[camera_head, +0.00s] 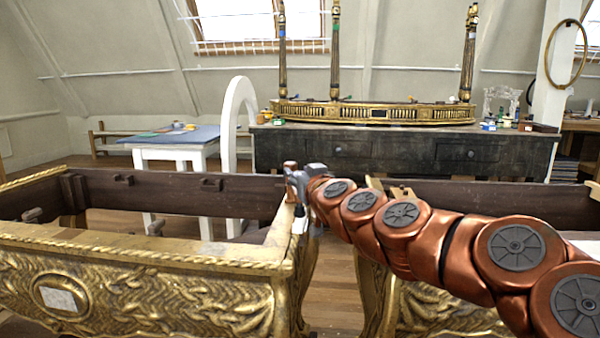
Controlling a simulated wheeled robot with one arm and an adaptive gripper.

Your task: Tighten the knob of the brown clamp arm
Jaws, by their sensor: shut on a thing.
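My gripper (298,183) is at the right inner corner of the left gilt console (140,237), at the end of my copper-coloured arm. Its grey jaws are shut on a small part there, which looks like the knob of the brown clamp arm. A small brown piece of the clamp arm (290,166) shows just at the left of the jaws, above the console's rim. The jaws hide most of the knob, so its seating and turn cannot be told.
A second gilt console (440,305) stands to the right, partly behind my arm. A narrow strip of wooden floor (335,285) lies between the consoles. Behind are a dark cabinet (410,152), a white table (160,155) and a white arch (229,130).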

